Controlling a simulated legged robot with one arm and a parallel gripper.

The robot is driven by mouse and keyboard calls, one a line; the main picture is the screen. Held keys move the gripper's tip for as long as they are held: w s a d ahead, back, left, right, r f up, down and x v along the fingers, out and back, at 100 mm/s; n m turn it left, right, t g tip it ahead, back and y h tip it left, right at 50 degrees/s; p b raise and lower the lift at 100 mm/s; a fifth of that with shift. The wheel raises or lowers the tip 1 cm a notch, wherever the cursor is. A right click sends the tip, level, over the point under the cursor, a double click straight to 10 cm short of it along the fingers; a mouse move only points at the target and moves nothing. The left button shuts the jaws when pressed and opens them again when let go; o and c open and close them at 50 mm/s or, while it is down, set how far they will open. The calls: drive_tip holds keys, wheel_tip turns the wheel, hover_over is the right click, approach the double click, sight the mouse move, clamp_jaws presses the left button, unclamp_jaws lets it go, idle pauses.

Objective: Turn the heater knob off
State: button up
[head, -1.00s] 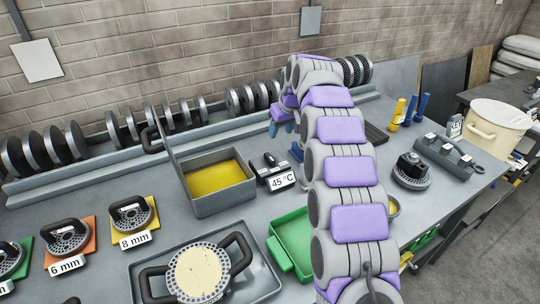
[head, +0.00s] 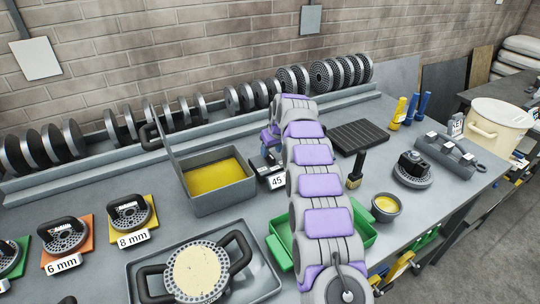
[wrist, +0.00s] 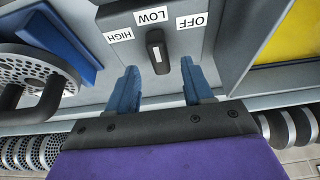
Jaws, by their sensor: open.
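The heater knob (wrist: 156,50) is a dark upright lever with a white mark on a grey panel (wrist: 180,52). Its far end faces the LOW label (wrist: 151,16). The HIGH label (wrist: 120,35) is to its left and the OFF label (wrist: 192,20) to its right. My gripper (wrist: 159,70) is open, with one blue finger on each side of the knob's near end. Clear gaps show on both sides, and neither finger appears to touch it. In the head view my gripper is largely hidden by my arm, beside the "45" label (head: 277,181).
An open grey box with yellow contents (head: 250,190) stands left of my arm. A green tray (head: 362,238) lies under the arm. A dark grid plate (head: 358,138) and a small yellow-filled bowl (head: 386,205) lie to the right. Metal discs (head: 232,100) line the rack behind.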

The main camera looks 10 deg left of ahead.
sight(270, 155)
drive_tip(key=shift+x, duration=1.65)
clamp_jaws()
